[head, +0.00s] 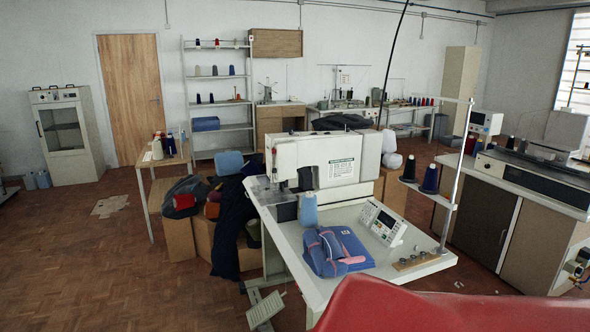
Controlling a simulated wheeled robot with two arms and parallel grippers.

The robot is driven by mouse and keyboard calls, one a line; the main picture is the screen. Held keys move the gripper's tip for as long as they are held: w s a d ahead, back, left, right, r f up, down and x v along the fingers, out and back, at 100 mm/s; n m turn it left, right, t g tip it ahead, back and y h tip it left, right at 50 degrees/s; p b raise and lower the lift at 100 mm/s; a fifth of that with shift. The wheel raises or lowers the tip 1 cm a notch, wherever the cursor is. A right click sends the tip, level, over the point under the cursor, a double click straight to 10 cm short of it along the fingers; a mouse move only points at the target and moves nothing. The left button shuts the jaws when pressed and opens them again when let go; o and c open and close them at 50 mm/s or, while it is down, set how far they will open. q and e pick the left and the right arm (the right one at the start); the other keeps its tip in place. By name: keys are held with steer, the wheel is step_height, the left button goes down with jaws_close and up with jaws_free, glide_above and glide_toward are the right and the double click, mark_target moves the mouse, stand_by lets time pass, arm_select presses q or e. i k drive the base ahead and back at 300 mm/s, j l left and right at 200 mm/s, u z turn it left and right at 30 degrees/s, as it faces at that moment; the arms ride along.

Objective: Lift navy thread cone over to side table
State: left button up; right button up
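A navy thread cone (430,179) stands upright on the thread stand (444,204) at the right end of the sewing machine table. A darker, near-black cone (408,168) stands beside it on the same stand. A small wooden-topped side table (153,162) is at the left, with pale cones and a small dark blue cone (171,145) on it. I cannot tell for certain that it is the table the task names. Neither of my grippers is in view.
The sewing machine (335,160) stands on the white machine table (340,285), with a light blue cone (308,209), folded blue garments (335,250) and a control panel (382,222). Boxes with fabrics (182,237) sit between the tables. Floor at left is mostly clear. A red shape blocks the bottom right.

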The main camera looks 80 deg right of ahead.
mark_target(430, 183)
steer(key=z, duration=3.5)
steer(key=i+j, duration=0.1)
